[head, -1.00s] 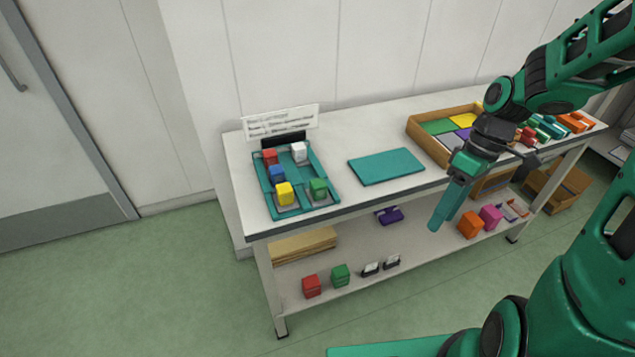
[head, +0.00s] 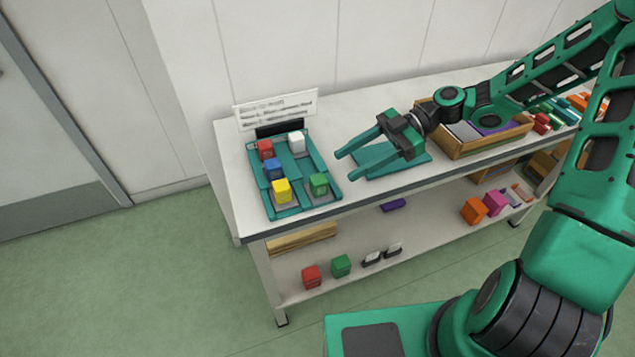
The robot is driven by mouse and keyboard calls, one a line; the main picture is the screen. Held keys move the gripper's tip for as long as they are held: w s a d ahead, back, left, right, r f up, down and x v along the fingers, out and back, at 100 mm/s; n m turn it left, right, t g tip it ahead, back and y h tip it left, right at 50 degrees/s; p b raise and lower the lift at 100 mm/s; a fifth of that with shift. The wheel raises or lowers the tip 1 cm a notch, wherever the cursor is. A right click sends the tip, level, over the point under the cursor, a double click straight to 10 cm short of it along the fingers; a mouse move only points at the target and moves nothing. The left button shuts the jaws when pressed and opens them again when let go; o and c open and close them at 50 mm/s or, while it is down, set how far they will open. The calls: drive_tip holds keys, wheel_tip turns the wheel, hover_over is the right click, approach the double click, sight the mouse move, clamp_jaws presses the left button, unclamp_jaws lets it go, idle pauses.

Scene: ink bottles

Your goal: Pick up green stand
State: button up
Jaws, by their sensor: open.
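A teal tray (head: 257,173) on the tabletop holds several small ink-bottle blocks. The green block (head: 318,184) is at its front right corner, on a small stand whose colour I cannot make out.
A sign (head: 275,110) stands behind the tray. A wooden box (head: 490,144) with coloured items is on the right of the tabletop. The lower shelf holds another green block (head: 341,266), a red block (head: 311,277), and orange (head: 473,211) and pink (head: 495,202) blocks.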

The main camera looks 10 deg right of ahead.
sight(317, 182)
drive_tip(key=x, duration=1)
drive_tip(key=shift+w+f, duration=0.1)
drive_tip(key=c, duration=1.2)
